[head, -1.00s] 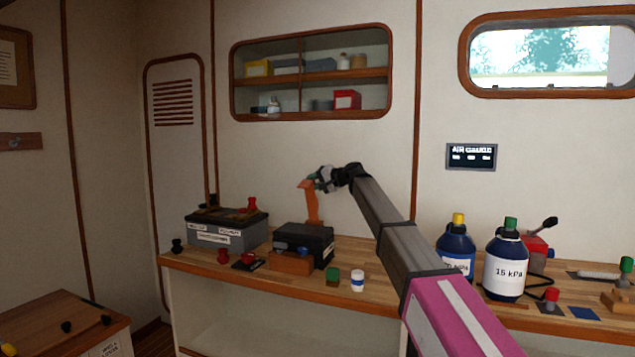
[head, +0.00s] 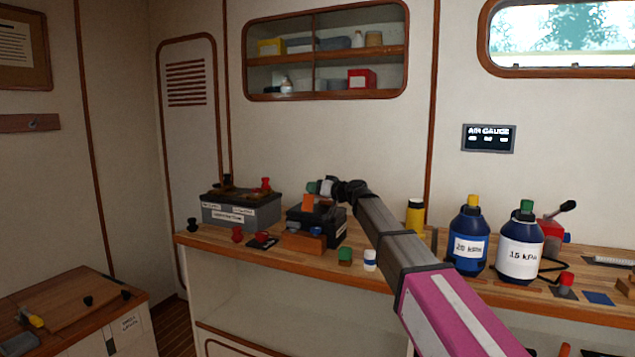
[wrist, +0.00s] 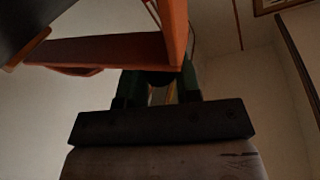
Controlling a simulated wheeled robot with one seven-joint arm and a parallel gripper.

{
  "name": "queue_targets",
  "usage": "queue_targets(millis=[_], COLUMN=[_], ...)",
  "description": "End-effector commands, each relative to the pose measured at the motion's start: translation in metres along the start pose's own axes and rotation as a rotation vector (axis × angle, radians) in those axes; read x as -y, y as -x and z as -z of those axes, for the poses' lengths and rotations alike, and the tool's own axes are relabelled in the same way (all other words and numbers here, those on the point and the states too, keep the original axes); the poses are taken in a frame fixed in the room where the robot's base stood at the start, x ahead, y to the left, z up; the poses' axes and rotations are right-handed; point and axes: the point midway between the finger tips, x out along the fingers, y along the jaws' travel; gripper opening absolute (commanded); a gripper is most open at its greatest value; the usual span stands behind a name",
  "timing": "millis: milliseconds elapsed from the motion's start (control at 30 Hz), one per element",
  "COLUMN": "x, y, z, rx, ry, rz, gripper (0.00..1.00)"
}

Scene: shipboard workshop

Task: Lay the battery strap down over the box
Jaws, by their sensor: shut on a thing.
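The orange battery strap (head: 308,203) shows in front of the top of the black box (head: 340,229) on the bench. In the head view I cannot tell whether the strap touches the box. My gripper (head: 317,187) is above the box and shut on the strap. In the wrist view the strap (wrist: 110,50) is a bent orange band at the green fingers of my gripper (wrist: 160,82). The strap's far end and much of the box's top are hidden by my arm and the strap.
A grey labelled box (head: 240,210) stands left of the black box. Blue bottles (head: 468,238) and a yellow canister (head: 415,218) stand to the right.

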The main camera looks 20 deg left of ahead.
Motion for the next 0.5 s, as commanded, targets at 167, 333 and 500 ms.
queue_targets(millis=[167, 333, 500], x=[0.002, 0.002, 0.002], y=[0.002, 0.002, 0.002], z=[-0.019, -0.030, -0.037], rx=[0.004, 0.004, 0.004], ry=[-0.008, -0.010, -0.012], rz=[0.002, 0.002, 0.002], gripper=[0.09, 0.10, 0.10])
